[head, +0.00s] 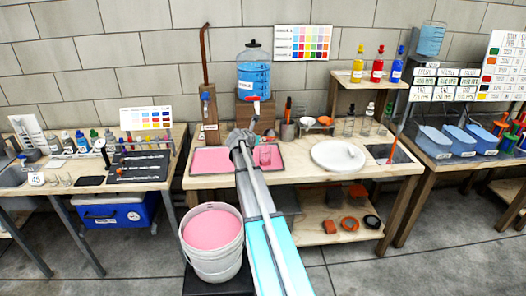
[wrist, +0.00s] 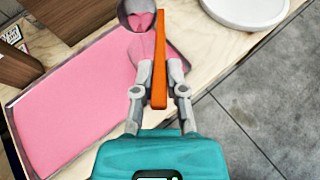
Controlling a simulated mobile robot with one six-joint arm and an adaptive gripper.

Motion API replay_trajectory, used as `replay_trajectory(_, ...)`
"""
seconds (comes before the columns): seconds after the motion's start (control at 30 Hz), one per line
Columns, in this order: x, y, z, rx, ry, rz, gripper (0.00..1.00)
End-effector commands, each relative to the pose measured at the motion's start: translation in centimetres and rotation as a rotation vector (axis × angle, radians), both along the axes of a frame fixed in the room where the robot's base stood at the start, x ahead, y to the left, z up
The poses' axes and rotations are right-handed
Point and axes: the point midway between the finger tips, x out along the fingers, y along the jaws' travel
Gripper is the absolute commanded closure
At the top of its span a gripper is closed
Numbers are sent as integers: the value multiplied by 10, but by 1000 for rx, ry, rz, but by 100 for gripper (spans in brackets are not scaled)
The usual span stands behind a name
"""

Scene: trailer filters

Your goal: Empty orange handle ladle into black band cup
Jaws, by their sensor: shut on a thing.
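My gripper (wrist: 160,76) is shut on the orange handle of the ladle (wrist: 159,50). The ladle's round grey bowl (wrist: 123,14) is at the top of the wrist view, over the edge of the pink-floored tray (wrist: 12,98); pink shows inside its outline, but I cannot tell whether that is liquid in it. In the head view my gripper (head: 241,140) is over the tray (head: 189,174) and the ladle is not clearly visible.
A white bucket (head: 214,267) of pink liquid stands on a low black stand in front of the table. A blue-filled dispenser (head: 253,80) stands behind the tray. A white round plate (head: 330,163) lies to the right. Several glasses and bottles stand at the back right.

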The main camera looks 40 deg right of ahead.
Motion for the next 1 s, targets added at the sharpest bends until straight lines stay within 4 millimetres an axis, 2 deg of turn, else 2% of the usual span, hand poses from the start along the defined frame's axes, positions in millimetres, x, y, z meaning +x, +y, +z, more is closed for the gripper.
replay_trajectory(1.0, -3, 7, -13, -84, -32, 0, 100)
